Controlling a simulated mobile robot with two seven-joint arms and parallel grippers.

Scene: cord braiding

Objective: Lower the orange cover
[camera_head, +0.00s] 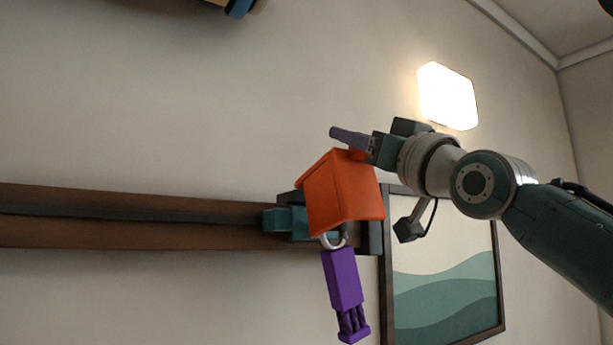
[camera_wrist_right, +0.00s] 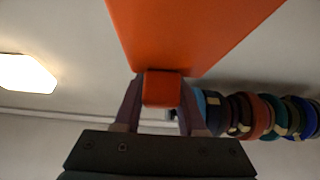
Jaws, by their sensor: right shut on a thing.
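The orange cover (camera_head: 343,192) is a box-like shape in the middle of the head view, somewhat tilted in the picture. My right gripper (camera_head: 352,142) is at its top edge, its arm coming in from the right. In the right wrist view, the two fingers close around a small orange knob (camera_wrist_right: 162,89) on the cover, whose broad face (camera_wrist_right: 190,35) fills the top of that view. A pale ring (camera_head: 334,239) and a purple piece (camera_head: 343,280) hang just below the cover. What lies inside or behind the cover is hidden. My left gripper is in neither view.
A brown rail (camera_head: 130,215) with a dark groove runs along the wall to a teal block (camera_head: 286,221) beside the cover. A framed picture (camera_head: 447,300) and a lit lamp (camera_head: 447,96) are on the right. Several coloured round pieces (camera_wrist_right: 255,115) show in the wrist view.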

